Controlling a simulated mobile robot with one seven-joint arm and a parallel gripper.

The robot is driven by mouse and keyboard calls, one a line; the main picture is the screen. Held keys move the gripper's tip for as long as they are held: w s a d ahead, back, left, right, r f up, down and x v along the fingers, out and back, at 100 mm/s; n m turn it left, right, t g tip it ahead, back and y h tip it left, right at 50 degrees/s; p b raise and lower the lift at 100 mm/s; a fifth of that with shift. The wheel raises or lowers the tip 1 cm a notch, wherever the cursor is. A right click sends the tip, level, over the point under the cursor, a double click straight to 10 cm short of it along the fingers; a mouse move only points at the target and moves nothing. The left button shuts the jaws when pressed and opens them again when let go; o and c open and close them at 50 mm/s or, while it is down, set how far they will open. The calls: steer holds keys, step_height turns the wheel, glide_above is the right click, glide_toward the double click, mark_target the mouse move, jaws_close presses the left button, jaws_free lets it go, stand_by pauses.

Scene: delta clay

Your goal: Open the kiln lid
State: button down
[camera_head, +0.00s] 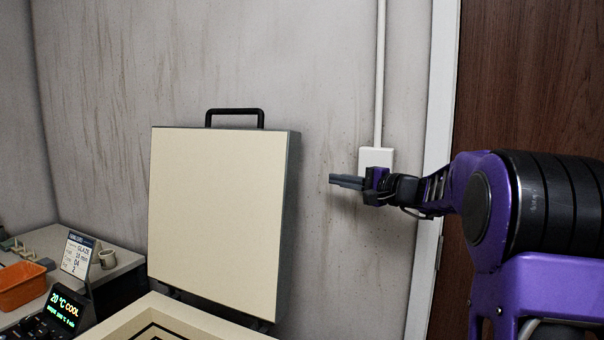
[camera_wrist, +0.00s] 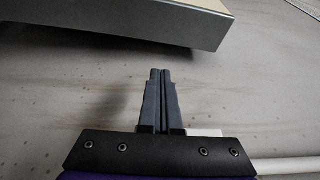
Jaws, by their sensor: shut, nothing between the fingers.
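The kiln lid (camera_head: 215,215) stands upright, swung up at the back of the kiln, with its cream inner face showing. Its black handle (camera_head: 234,112) is on the top edge. The kiln body (camera_head: 190,318) shows only in part at the bottom of the head view, its top uncovered. My gripper (camera_head: 333,180) is shut and empty, to the right of the lid and apart from it. In the wrist view the shut fingers (camera_wrist: 160,72) point toward the lid's grey side (camera_wrist: 150,38), with a gap between.
A grey wall (camera_head: 330,60) stands behind, with a white conduit and box (camera_head: 377,158). A brown door (camera_head: 530,80) is at the right.

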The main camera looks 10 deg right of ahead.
mark_target(295, 175)
steer(key=p+x, duration=0.1)
steer(key=x, duration=0.9)
steer(key=shift+s+a+r, duration=0.25)
steer(key=shift+s+a, duration=0.15)
steer(key=shift+s, duration=0.25)
steer(key=shift+s+a, duration=0.25)
steer(key=shift+s, duration=0.25)
steer(key=shift+s+a+b, duration=0.3)
steer(key=shift+s+a, duration=0.2)
steer(key=shift+s, duration=0.15)
